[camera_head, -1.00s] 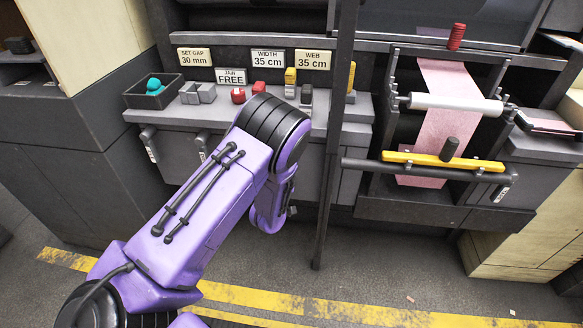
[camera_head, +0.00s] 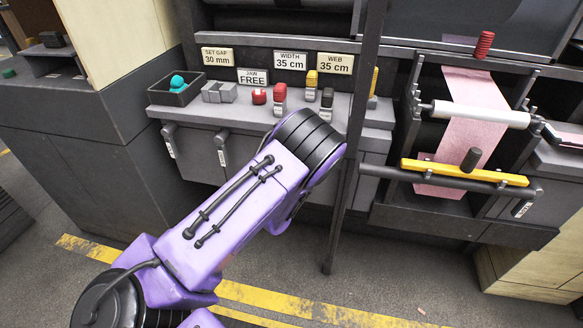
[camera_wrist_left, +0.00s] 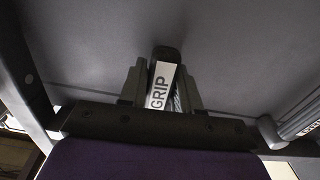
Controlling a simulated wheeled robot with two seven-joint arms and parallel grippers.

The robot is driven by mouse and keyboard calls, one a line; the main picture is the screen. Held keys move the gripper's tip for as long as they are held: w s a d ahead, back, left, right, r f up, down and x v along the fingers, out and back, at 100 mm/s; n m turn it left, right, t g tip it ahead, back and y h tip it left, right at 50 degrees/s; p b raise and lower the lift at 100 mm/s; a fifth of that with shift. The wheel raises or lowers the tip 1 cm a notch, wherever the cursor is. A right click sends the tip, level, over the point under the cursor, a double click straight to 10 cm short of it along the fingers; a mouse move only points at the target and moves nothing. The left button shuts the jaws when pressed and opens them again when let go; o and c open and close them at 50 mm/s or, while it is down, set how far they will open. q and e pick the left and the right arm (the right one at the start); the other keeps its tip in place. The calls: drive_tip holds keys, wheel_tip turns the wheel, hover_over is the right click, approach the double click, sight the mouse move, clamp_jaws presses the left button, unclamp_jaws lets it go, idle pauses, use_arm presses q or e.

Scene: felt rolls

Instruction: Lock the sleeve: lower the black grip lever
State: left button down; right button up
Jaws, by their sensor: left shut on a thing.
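In the left wrist view the black grip lever (camera_wrist_left: 166,54) carries a white label reading GRIP and stands between the two fingers of my left gripper (camera_wrist_left: 161,88). The fingers are shut on it, one on each side. In the head view my purple left arm covers this gripper and the grip lever, so the lever's height there cannot be told. A sign reading JAW FREE (camera_head: 253,76) stands on the console shelf. I cannot make out the sleeve. My right gripper is not in view.
Two other labelled levers (camera_head: 169,141) (camera_head: 221,148) hang on the console front, left of my arm. A dark upright post (camera_head: 345,200) stands just right of my arm. Further right are a white roller (camera_head: 480,114), pink web (camera_head: 462,150) and yellow bar (camera_head: 465,172).

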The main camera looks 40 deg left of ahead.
use_arm(q)
drive_tip(key=c, duration=0.9)
unclamp_jaws()
drive_tip(key=v, duration=1)
drive_tip(key=shift+s+d, duration=0.2)
drive_tip(key=shift+s, duration=0.05)
